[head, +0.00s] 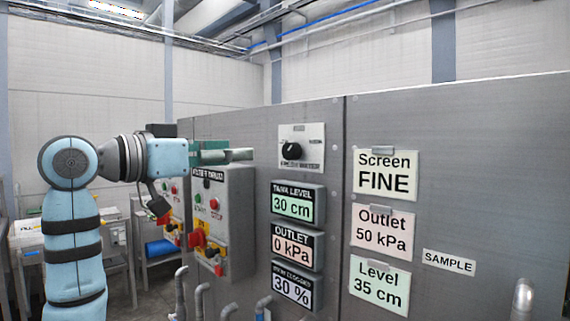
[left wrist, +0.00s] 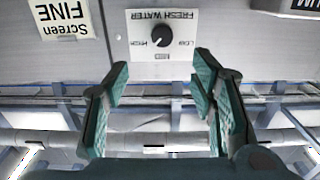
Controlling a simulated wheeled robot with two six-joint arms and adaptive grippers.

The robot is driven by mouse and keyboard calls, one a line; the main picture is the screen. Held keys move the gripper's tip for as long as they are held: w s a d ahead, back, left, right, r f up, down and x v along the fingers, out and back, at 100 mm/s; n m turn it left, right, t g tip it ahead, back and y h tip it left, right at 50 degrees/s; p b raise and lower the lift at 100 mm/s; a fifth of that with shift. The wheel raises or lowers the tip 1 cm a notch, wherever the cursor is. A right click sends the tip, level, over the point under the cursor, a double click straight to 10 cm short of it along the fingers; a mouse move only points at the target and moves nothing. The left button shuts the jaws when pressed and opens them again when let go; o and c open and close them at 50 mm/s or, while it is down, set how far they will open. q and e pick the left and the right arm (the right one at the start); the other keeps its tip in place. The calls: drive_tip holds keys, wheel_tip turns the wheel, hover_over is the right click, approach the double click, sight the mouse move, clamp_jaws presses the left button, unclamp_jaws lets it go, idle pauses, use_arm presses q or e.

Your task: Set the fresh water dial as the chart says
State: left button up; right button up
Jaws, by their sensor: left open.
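The fresh water dial (head: 292,150) is a black round knob on a white plate, high on the grey panel. In the left wrist view the dial (left wrist: 160,36) appears upside down, with HIGH and LOW marks; its exact setting is hard to read. My left gripper (head: 243,155) is open and empty, left of the dial in the head view. In the left wrist view its green fingers (left wrist: 160,78) are spread, with the dial beyond their tips and no contact visible. Cards read Screen FINE (head: 385,177), Outlet 50 kPa (head: 383,233) and Level 35 cm (head: 379,287).
Displays below the dial show tank level 30 cm (head: 298,204), outlet 0 kPa (head: 297,247) and 30 % (head: 292,290). A grey control box (head: 222,220) with a red handle juts out at left. A SAMPLE label (head: 449,262) and pipes are lower down.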

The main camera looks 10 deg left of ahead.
sight(287, 152)
use_arm(q)
drive_tip(key=p+x, duration=0.4)
drive_tip(key=x, duration=0.9)
drive_tip(key=shift+w+d, duration=0.15)
drive_tip(key=shift+w, duration=0.25)
drive_tip(key=shift+w+f, duration=0.15)
drive_tip(key=shift+w, duration=0.1)
drive_tip(key=c, duration=1.1)
drive_tip(key=shift+c, duration=0.2)
